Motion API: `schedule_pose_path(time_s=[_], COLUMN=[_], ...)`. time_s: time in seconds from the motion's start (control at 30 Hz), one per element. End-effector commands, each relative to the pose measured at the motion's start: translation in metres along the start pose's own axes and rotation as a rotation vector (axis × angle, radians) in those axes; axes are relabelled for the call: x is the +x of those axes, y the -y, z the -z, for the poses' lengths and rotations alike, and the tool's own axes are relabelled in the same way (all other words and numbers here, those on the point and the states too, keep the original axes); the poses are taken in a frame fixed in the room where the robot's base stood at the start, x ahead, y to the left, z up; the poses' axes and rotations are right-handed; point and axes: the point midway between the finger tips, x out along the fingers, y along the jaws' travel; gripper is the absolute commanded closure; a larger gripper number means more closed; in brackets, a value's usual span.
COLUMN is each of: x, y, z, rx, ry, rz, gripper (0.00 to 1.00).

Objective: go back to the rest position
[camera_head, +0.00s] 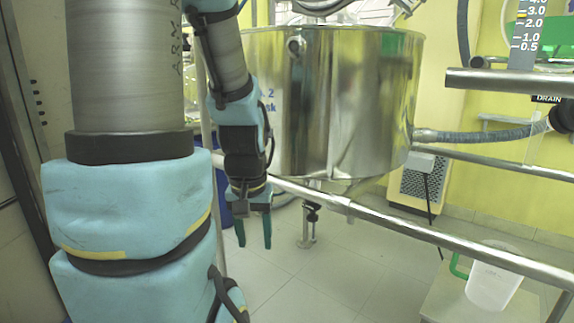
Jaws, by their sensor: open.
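My gripper (254,232) hangs below my arm with its two teal fingers pointing down and a gap between them. Nothing is between the fingers. It is left of and below the large steel vessel (345,105), on the near side of the steel rail. My arm comes down from the top of the picture, in front of the vessel's left part.
A steel rail (400,231) slants across below the vessel to the lower right. A white jug (494,278) with a green handle stands at the lower right on a pale surface (445,300). A grey hose (480,136) joins the vessel's right side. Tiled floor (340,285) shows below.

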Motion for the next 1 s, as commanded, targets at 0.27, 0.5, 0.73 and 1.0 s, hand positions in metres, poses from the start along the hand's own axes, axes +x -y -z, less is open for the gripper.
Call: schedule_pose_path(time_s=[0.27, 0.5, 0.73, 1.0], x=[-0.069, -0.144, -0.194, -0.206], y=[0.0, -0.001, -0.001, -0.001], z=[0.01, 0.02, 0.027, 0.029], rx=[0.0, 0.0, 0.0, 0.0], ry=[0.0, 0.0, 0.001, 0.001], rz=[0.0, 0.0, 0.0, 0.0], gripper=[0.47, 0.47, 0.47, 0.47])
